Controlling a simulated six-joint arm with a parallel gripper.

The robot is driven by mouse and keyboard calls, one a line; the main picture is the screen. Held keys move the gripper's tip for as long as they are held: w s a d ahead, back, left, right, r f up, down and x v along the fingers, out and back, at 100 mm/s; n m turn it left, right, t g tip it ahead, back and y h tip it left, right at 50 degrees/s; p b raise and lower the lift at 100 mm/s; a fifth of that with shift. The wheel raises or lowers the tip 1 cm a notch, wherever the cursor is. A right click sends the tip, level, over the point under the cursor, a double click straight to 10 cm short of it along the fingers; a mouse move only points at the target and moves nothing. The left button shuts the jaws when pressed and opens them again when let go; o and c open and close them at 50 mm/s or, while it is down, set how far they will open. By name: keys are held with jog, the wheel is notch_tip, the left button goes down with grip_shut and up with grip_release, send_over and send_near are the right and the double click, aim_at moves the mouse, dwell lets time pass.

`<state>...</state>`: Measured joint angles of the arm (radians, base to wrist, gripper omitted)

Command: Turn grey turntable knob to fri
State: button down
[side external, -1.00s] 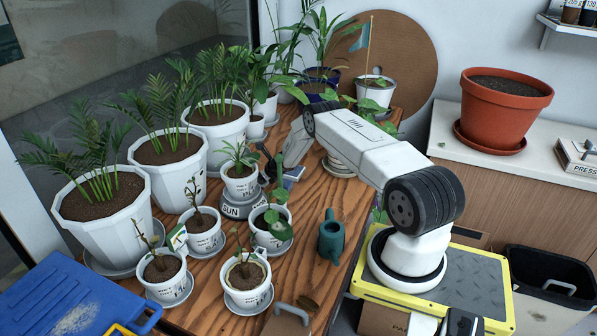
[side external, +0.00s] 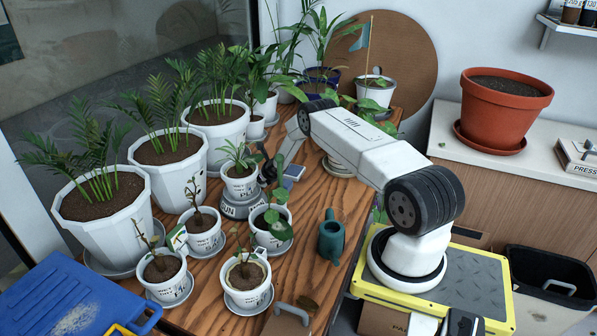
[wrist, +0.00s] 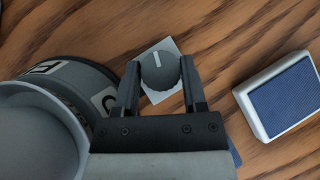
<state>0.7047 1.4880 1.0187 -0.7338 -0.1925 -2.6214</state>
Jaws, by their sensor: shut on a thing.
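The grey knob (wrist: 158,76) sits on a tilted white square plate (wrist: 172,46) on the wood table in the wrist view. A white line on its top points nearly straight up the picture. My gripper (wrist: 160,66) is shut on the knob, one finger on each side. In the side view my gripper (side external: 268,165) is partly hidden behind leaves, and the knob cannot be made out. The grey turntable (side external: 240,208) stands beside it under a white pot (side external: 241,186), with letters on its side. Its rim (wrist: 96,80) also shows in the wrist view with partial letter labels; no full day reads clearly.
A white-framed blue block (wrist: 285,95) lies right of the knob. Several small potted plants crowd the turntable's front, and large palms (side external: 165,150) stand to the left. A green watering can (side external: 331,238) stands on barer table at the right.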

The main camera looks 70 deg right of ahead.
jog(key=shift+d+r, duration=0.15)
jog(key=shift+r, duration=0.05)
jog(key=shift+c, duration=2)
grip_release()
jog(key=shift+o, duration=1.3)
jog(key=shift+f, duration=0.1)
jog(key=shift+s, duration=0.1)
jog(key=shift+v, duration=3.85)
